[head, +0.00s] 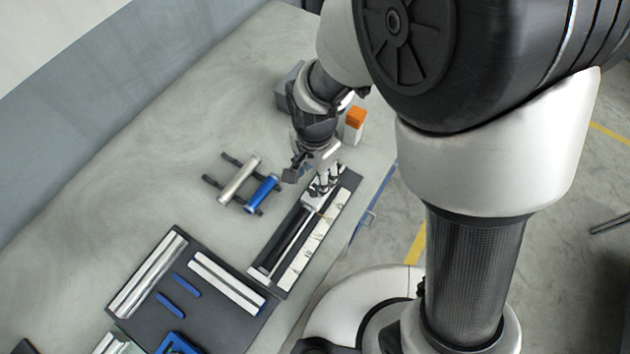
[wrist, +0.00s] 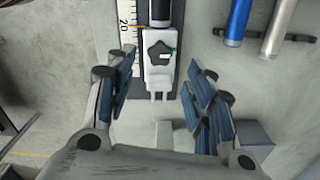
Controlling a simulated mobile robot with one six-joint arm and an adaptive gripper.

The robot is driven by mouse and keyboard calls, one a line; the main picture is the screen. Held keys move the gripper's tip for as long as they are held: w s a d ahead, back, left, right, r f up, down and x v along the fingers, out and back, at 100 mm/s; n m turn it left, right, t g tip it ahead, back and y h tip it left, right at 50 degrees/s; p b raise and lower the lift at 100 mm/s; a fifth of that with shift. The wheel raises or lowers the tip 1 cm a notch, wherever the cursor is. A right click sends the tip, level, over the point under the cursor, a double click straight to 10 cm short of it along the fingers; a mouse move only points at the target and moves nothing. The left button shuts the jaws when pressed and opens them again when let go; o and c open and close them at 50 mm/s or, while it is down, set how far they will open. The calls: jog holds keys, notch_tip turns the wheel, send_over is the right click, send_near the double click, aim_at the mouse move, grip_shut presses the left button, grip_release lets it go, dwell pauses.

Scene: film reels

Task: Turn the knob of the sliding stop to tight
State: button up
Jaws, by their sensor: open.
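The sliding stop (wrist: 158,73) is a light block on a dark rail base, under my gripper in the wrist view. Its dark star-shaped knob (wrist: 157,50) carries a white mark, with a small green mark at its right side. My gripper (wrist: 162,95) is open and empty. Its blue-padded fingers are spread to the left and right of the stop, apart from it. In the head view my gripper (head: 322,190) is over the far end of the rail base (head: 268,238) and hides most of the stop. A white scale (head: 312,240) runs along the rail.
A blue roller (head: 262,192) and a silver roller (head: 239,180) lie on dark holders left of the rail. A dark tray (head: 215,310) with metal bars is nearer. An orange-topped block (head: 355,118) stands behind my gripper. Bare bench (head: 130,180) lies to the left.

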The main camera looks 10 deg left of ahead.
aim_at(316, 189)
notch_tip(316, 189, up, 6)
jog(key=shift+r, duration=0.25)
dwell(0.4)
jog(key=s+d+r+n+t, duration=0.2)
jog(key=s+d+r, duration=0.3)
jog(key=d, duration=0.5)
jog(key=s+d+r+n+t, duration=0.2)
jog(key=s+d+r+n, duration=0.3)
jog(key=d+r, duration=0.5)
jog(key=shift+d+r+t+b, duration=0.15)
jog(key=shift+d+t+b, duration=0.05)
jog(key=shift+t+b, duration=0.15)
